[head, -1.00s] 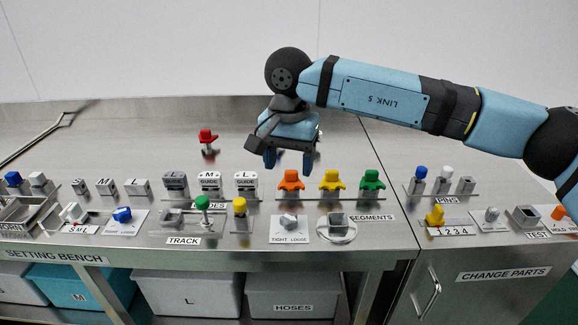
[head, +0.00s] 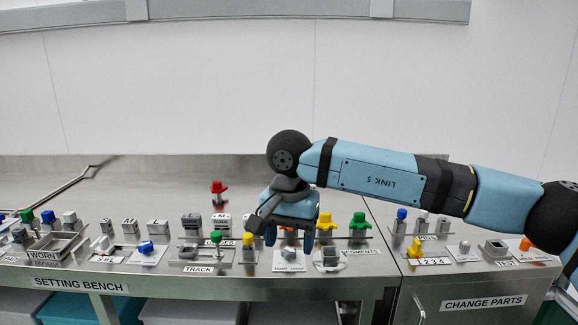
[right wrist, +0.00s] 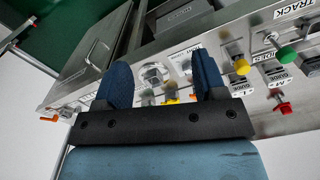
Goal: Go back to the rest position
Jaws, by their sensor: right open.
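My right gripper (head: 289,238) is open, with its two blue fingers apart and pointing down above the setting bench (head: 180,284). In the head view it hides the orange segment and part of the row behind. In the right wrist view the fingers (right wrist: 162,85) show nothing held between them. The yellow segment (head: 324,224) and the green segment (head: 359,225) stand just right of the gripper. The tight/loose knob (head: 290,255) is just below it in the picture. My left gripper is not in view.
A red knob (head: 218,188) stands at the back of the bench. Yellow (head: 248,240) and green (head: 215,237) knobs stand left of the gripper. The change parts cabinet (head: 480,290) is at the right.

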